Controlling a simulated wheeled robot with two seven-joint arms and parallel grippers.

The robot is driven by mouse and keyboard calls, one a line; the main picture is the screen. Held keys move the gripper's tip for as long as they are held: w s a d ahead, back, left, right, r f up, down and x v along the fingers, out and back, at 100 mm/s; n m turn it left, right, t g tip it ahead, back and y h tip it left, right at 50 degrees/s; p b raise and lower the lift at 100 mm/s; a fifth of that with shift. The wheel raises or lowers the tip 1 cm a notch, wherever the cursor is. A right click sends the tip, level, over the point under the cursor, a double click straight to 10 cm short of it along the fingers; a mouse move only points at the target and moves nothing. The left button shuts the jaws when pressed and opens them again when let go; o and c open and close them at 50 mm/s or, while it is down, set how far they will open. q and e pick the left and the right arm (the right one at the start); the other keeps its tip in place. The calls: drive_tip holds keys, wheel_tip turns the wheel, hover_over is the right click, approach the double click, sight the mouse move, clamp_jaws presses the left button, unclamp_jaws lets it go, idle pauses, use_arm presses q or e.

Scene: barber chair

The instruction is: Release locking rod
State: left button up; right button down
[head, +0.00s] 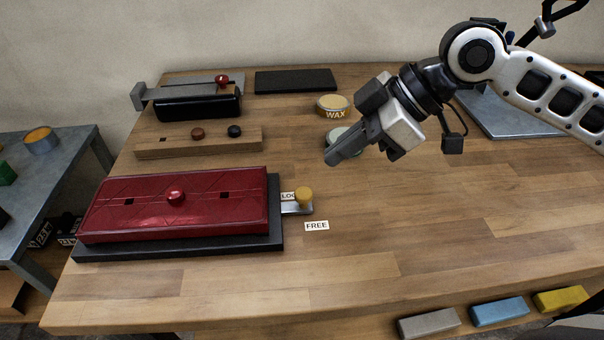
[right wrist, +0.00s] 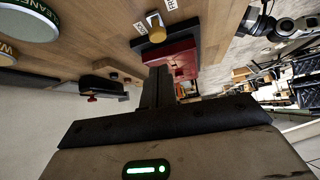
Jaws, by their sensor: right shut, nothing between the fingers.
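The knob sits beside a partly hidden "LOCK" label (head: 287,197), behind the "FREE" label (head: 317,226). The knob (right wrist: 155,25) also shows in the right wrist view. My right gripper (head: 331,159) is shut and empty, above the table and apart from the knob, behind it and to its right. A white and black part of mine shows upper right in the wrist view; I cannot make out left fingers.
A wooden block with two knobs (head: 170,146) and a black roll (head: 200,106) lie at the back left. The table right of the knob is clear.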

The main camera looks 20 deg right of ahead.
sight(298, 191)
drive_tip(key=x, duration=0.9)
drive_tip(key=shift+a+f, duration=0.2)
drive_tip(key=shift+a, duration=0.05)
drive_tip(key=shift+d, duration=0.1)
